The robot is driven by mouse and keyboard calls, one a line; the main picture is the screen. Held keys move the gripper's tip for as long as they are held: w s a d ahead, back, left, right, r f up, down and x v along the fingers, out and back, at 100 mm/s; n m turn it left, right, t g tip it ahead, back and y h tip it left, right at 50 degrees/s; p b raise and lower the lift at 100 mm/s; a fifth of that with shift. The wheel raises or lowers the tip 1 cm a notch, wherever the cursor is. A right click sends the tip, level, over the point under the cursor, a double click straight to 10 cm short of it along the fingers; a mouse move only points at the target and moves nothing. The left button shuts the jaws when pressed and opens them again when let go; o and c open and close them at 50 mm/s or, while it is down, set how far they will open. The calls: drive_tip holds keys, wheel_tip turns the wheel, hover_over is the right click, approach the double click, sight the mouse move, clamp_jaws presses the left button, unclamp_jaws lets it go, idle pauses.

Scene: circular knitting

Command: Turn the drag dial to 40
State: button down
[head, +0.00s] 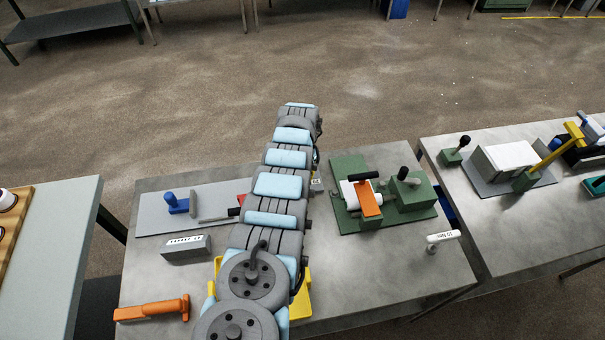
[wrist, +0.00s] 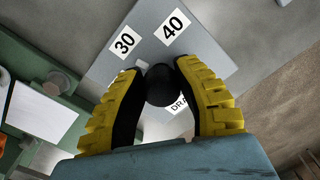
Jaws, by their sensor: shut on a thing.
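In the wrist view the drag dial's black round knob (wrist: 161,86) sits between the two yellow-backed fingers of my gripper (wrist: 162,66). The fingers are closed around it from both sides. Behind it is a grey plate (wrist: 145,35) with a "30" label (wrist: 124,43) to the upper left and a "40" label (wrist: 173,24) to the upper right. A partly hidden label reading "DRA" (wrist: 180,104) shows beside the knob. I cannot make out a pointer on the knob. In the head view my arm hides the gripper and the dial.
On the metal table (head: 395,265) a green fixture (head: 345,170) with an orange lever (head: 369,198) stands right of my arm. Left are a blue-handled part (head: 178,204), a grey block (head: 186,246) and an orange tool (head: 152,309). A white-headed tool (head: 442,238) stands at the right.

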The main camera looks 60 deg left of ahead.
drive_tip(key=m, duration=0.3)
drive_tip(key=shift+f+m+b, duration=0.2)
drive_tip(key=shift+m+b, duration=0.1)
drive_tip(key=shift+m, duration=0.1)
drive_tip(key=m, duration=0.3)
drive_tip(key=shift+m+b, duration=0.3)
drive_tip(key=shift+b, duration=0.05)
drive_tip(key=m, duration=0.3)
drive_tip(key=shift+a+m+b, duration=0.15)
drive_tip(key=shift+m+b, duration=0.15)
drive_tip(key=shift+b, duration=0.05)
drive_tip(key=shift+m+b, duration=0.3)
drive_tip(key=shift+m, duration=1.3)
drive_tip(key=c, duration=0.7)
unclamp_jaws()
drive_tip(key=shift+r, duration=0.1)
drive_tip(key=shift+r, duration=0.1)
